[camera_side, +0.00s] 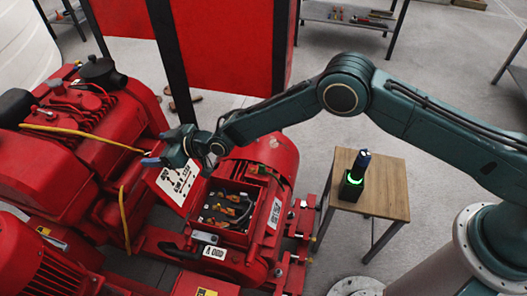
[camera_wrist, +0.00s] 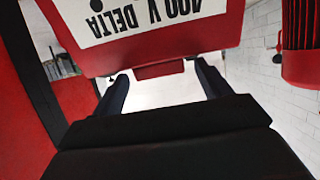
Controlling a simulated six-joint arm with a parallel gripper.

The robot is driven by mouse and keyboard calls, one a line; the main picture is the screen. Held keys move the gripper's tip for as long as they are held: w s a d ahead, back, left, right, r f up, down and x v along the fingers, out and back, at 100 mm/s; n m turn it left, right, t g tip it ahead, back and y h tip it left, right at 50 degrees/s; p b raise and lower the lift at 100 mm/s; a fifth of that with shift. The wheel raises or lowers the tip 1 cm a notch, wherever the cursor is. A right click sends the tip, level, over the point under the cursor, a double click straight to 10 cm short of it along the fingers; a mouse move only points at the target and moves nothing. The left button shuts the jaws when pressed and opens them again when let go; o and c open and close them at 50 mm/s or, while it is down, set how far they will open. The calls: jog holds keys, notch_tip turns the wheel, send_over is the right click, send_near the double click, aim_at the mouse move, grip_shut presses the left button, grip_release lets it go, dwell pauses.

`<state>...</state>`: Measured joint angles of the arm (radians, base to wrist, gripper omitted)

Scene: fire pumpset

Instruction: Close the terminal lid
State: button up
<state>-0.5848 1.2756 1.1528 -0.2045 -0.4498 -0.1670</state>
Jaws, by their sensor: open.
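The terminal lid (camera_side: 178,186) is a red plate with a white printed label. It stands open, tilted up at the left of the terminal box (camera_side: 222,226), whose inside with wiring and terminals is exposed. My gripper (camera_side: 152,161) is at the lid's upper edge in the side view. In the wrist view the lid (camera_wrist: 225,22) fills the top, its "400 V DELTA" label upside down. My gripper (camera_wrist: 160,75) is open there, its dark fingers apart, with a red tab at the lid's edge showing between them. I cannot tell whether the fingers touch the lid.
The red pump engine (camera_side: 75,125) with yellow cables is at the left. A red panel (camera_side: 225,45) on dark posts stands behind. A small wooden table (camera_side: 385,190) at the right holds a green-lit device (camera_side: 353,185). Grey floor around the table is open.

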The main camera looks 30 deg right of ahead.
jog(key=c, duration=1.4)
jog(key=shift+s+d, duration=0.15)
